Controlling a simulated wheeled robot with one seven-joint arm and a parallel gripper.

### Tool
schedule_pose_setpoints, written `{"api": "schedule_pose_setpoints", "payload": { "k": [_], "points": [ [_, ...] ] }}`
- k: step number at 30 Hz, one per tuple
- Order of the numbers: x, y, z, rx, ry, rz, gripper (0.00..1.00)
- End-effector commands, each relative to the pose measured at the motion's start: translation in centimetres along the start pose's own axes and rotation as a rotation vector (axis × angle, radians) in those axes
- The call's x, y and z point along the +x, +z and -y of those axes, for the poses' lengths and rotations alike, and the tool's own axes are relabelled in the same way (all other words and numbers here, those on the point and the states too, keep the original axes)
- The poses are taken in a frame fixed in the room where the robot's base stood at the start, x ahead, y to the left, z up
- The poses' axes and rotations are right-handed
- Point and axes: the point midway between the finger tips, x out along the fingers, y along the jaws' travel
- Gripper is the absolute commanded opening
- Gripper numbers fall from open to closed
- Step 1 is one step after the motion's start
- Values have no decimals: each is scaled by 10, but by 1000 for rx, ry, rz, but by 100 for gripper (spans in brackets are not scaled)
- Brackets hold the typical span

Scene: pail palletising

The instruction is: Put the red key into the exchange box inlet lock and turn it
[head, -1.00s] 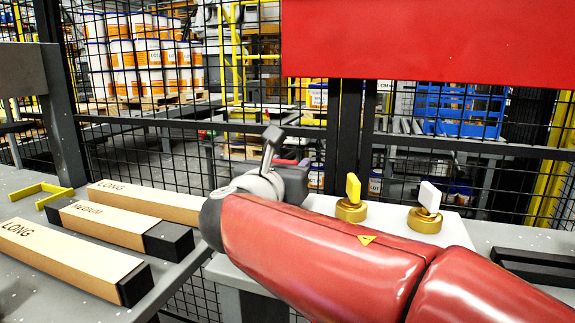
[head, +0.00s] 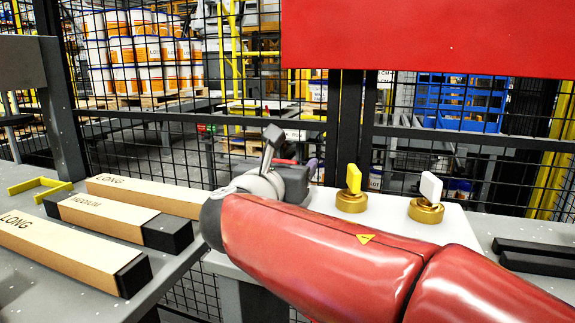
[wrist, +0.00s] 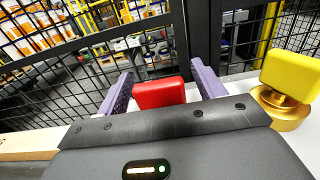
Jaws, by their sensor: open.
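The red key (wrist: 160,92) shows in the wrist view as a red block-like grip between the two purple fingers of my gripper (wrist: 164,88). The fingers are open, with a visible gap on each side of the key. The key's lower part is hidden behind the gripper body, so I cannot tell whether it sits in a lock. The exchange box inlet lock cannot be identified.
A white key (head: 430,187) stands in another brass lock (head: 426,212) on the white panel (head: 385,222). Long and medium cartons (head: 105,222) lie on the left table. A mesh fence (head: 135,150) and a red board (head: 430,35) stand behind.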

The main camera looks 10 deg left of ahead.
Motion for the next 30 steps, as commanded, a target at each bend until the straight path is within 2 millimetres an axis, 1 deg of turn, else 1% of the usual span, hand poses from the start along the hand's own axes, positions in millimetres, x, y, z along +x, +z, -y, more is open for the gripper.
{"api": "schedule_pose_setpoints", "payload": {
  "k": [4, 7, 15, 20, 24, 30],
  "points": [
    [-1, 0, 0, 0, 0, 0, 69],
    [-8, 0, -1, 1, 2, 0, 69],
    [-54, 0, 0, 0, 2, 1, 69],
    [-73, 0, 0, 0, 2, 0, 69],
    [-78, 0, 0, -1, 0, 0, 69],
    [-78, 0, 0, -1, 0, 0, 69]
  ]
}}
